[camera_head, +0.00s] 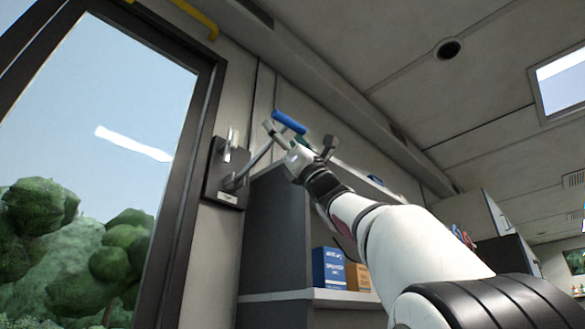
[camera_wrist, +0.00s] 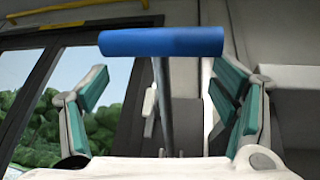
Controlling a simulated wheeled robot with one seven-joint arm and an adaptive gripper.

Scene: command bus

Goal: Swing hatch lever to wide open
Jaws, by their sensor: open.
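The hatch lever is a grey rod with a blue crossbar handle (camera_head: 289,122). Its rod runs from a dark wall plate (camera_head: 225,175) beside the window up and right to the handle. In the wrist view the blue handle (camera_wrist: 161,41) lies across the upper middle, with the rod behind it. My gripper (camera_head: 298,138) is up at the handle in the head view. In the wrist view its two teal-padded fingers are spread wide, one on each side of the rod, with nothing clamped between them. I cannot tell whether they touch the handle.
A grey shelf unit (camera_head: 275,230) stands under the lever, with a blue box (camera_head: 328,268) and an orange box (camera_head: 358,277) on a shelf. A dark-framed window (camera_head: 105,130) is at left. A yellow rail (camera_head: 197,18) runs above. The ceiling is close overhead.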

